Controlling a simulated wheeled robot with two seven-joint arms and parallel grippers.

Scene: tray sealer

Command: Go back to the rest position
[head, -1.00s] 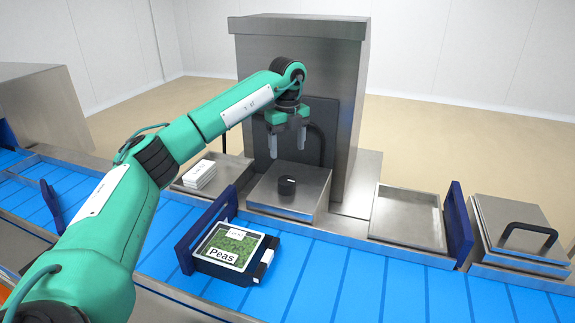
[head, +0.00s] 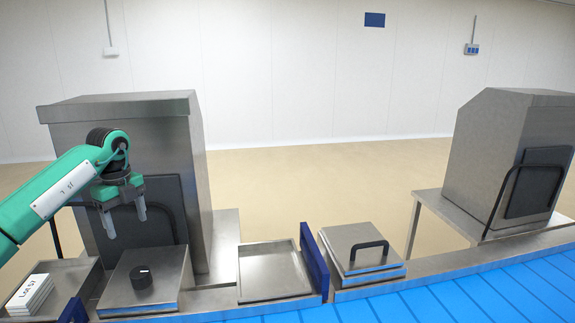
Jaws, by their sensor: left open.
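My left gripper (head: 126,221) hangs fingers down in front of the tall steel machine (head: 190,150) at the left. Its two fingers are apart with nothing between them. It is above the steel block with a black knob (head: 141,277), and a gap shows between fingertips and knob. My right gripper is out of the picture.
A stack of white labels (head: 31,294) lies at the lower left. An empty steel tray (head: 272,272), a blue plate (head: 314,262) and a steel lid with a black handle (head: 352,240) stand right of the block. The blue conveyor (head: 480,297) runs along the front. Another steel machine (head: 497,130) stands at right.

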